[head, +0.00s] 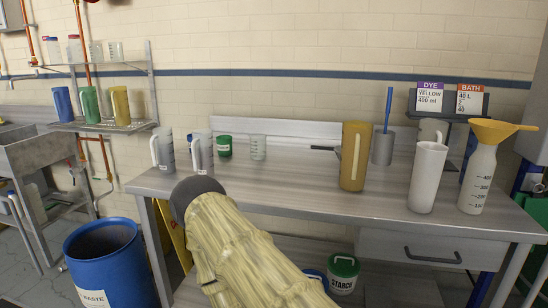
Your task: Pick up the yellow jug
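A tall yellow jug (350,170) stands upright on the grey workbench (290,190), right of the middle. A pale vertical strip runs down its front. A second yellow vessel (121,103) stands on the lower wall shelf at the left, beside a green one and a blue one. My arm, in a pale yellow sleeve, reaches up from the bottom and ends in view at a dark rounded joint in front of the bench's left part. My gripper is not in view. Nothing of my arm touches the jug on the bench.
A grey container (383,147) with a blue-handled tool stands close right of the jug. A white pitcher (427,178) and a bottle with a yellow funnel (478,178) stand farther right. Two grey-white jugs stand left. The bench front between is clear. A blue waste drum (110,268) stands on the floor.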

